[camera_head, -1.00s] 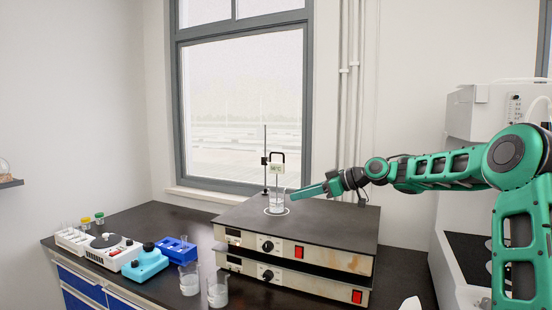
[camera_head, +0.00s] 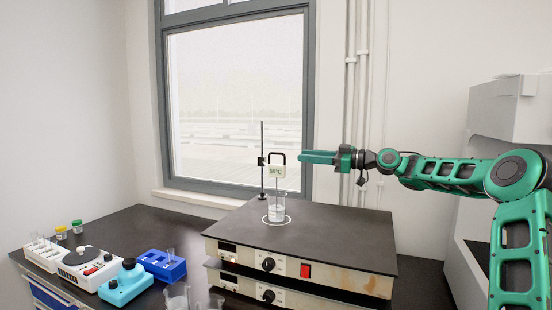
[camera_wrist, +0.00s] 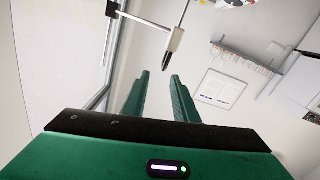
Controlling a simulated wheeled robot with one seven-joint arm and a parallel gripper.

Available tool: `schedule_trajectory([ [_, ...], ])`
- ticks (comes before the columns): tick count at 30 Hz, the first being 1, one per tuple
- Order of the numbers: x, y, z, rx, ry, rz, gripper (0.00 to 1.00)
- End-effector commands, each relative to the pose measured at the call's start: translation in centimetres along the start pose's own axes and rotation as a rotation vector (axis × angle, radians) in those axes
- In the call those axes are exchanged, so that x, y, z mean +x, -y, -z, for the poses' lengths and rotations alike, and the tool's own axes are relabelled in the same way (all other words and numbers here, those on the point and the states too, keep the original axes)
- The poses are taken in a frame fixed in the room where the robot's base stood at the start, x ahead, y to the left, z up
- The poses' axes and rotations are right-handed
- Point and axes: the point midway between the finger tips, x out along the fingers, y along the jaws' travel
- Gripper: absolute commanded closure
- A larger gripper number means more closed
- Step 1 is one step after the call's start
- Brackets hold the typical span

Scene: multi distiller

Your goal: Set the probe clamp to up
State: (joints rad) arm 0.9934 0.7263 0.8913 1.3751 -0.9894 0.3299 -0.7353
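The probe clamp (camera_head: 262,161) is a small black block on a thin upright rod at the back of the hotplate. From it hangs a white temperature display (camera_head: 277,171) with a black loop handle (camera_head: 277,154) on top, above a beaker of clear liquid (camera_head: 277,209). My gripper (camera_head: 302,157) is level with the handle, just to its right, and points left. In the wrist view, which appears upside down, the display (camera_wrist: 175,41) and handle (camera_wrist: 166,62) are ahead, between the lines of the two fingers. The gripper (camera_wrist: 158,80) is open and empty; no contact shows.
The stacked hotplates (camera_head: 330,240) stand below my gripper. To the left are a blue rack (camera_head: 163,265), a cyan device (camera_head: 126,283) and a white device (camera_head: 82,262). The window (camera_head: 240,100) is behind. A white machine (camera_head: 505,120) stands at the right.

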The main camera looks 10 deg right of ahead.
Motion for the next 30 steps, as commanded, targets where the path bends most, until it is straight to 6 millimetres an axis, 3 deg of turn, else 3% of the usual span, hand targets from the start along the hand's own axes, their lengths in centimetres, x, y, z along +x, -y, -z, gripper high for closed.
schedule_trajectory([
  [6,5.2,0.9,0.3,0.001,-0.005,0.018,0.73],
  [15,9.9,1.2,0.3,0.000,-0.004,0.021,0.73],
  [21,11.0,1.3,0.3,0.001,-0.004,0.021,0.73],
  [29,11.1,1.3,0.3,0.001,-0.004,0.020,0.73],
  [30,11.1,1.3,0.3,0.001,-0.004,0.020,0.81],
])
